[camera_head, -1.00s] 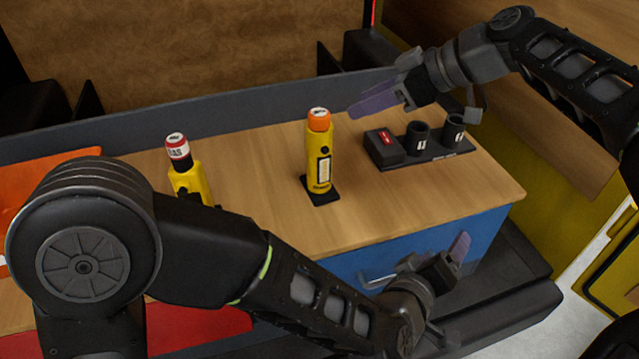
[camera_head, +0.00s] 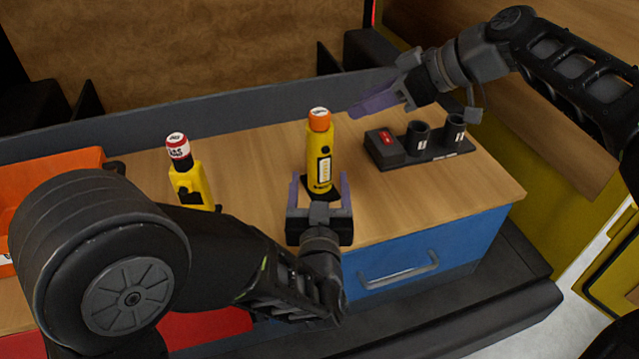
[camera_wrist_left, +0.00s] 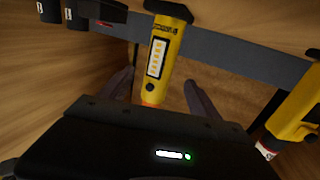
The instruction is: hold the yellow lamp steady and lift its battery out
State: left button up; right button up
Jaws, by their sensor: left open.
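The yellow lamp (camera_head: 319,172) stands upright on a dark base on the wooden bench, with an orange top (camera_head: 319,119). I cannot tell whether this orange top is its battery. My left gripper (camera_head: 320,190) is open in front of the lamp, low near its base, its two fingers spread to either side. In the left wrist view the lamp (camera_wrist_left: 162,62) appears upside down between the spread fingers (camera_wrist_left: 160,92), with no contact visible. My right gripper (camera_head: 378,101) hangs to the right of the lamp's top, apart from it; its finger gap is not clear.
A second yellow device (camera_head: 190,185) with a red and white top stands left, partly behind my left arm. A black holder (camera_head: 435,156) with two cups and a red-marked block is at right. An orange bin (camera_head: 50,180) is at far left.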

aim_at(320, 163)
pick_arm(q)
jog(key=shift+w, duration=3.9)
jog(key=shift+c, duration=0.2)
grip_shut()
pick_arm(e)
jog(key=shift+o, duration=0.3)
